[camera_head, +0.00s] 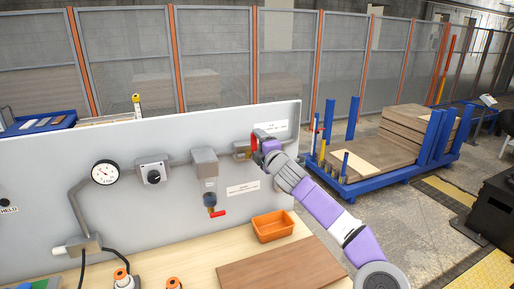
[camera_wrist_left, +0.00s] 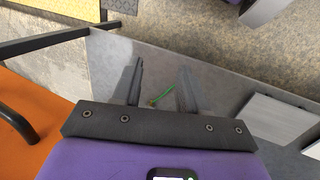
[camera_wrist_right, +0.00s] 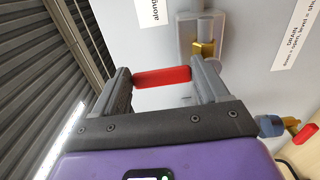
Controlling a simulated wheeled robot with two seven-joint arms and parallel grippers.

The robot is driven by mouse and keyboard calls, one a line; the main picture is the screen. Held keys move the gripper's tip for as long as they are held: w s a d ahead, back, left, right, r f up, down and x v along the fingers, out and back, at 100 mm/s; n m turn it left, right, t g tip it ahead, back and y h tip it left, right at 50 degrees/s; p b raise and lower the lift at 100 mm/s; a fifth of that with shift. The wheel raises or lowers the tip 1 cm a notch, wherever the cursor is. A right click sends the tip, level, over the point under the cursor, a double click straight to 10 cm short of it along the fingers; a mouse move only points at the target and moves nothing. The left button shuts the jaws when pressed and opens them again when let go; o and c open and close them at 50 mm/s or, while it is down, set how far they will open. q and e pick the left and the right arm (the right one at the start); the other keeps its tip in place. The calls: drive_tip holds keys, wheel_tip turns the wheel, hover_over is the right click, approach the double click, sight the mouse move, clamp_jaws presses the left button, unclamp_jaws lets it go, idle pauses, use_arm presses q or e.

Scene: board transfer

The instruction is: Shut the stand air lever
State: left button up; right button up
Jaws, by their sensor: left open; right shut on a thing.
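The red lever (camera_wrist_right: 162,77) of the stand air valve lies between the fingers of my right gripper (camera_wrist_right: 160,80) in the right wrist view. The right gripper is shut on it. The brass valve body (camera_wrist_right: 203,48) is just beyond the fingers. In the head view, the red lever (camera_head: 254,140) shows beside the brass valve (camera_head: 241,150) at the panel's right end, partly hidden by my right gripper (camera_head: 264,147). My left gripper (camera_wrist_left: 157,82) is open and empty in the left wrist view, over a grey surface, away from the panel.
The panel carries a gauge (camera_head: 105,172), a regulator knob (camera_head: 153,176) and a filter with a red drain lever (camera_head: 218,213). An orange bin (camera_head: 273,226) and a brown board (camera_head: 281,267) lie on the bench below. A blue cart (camera_head: 385,180) with stacked boards stands at right.

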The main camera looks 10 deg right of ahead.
drive_tip(key=shift+d+m, duration=0.15)
drive_tip(key=shift+m, duration=0.15)
drive_tip(key=o, duration=1.5)
drive_tip(key=shift+b+v, duration=2.5)
drive_tip(key=shift+v, duration=1.3)
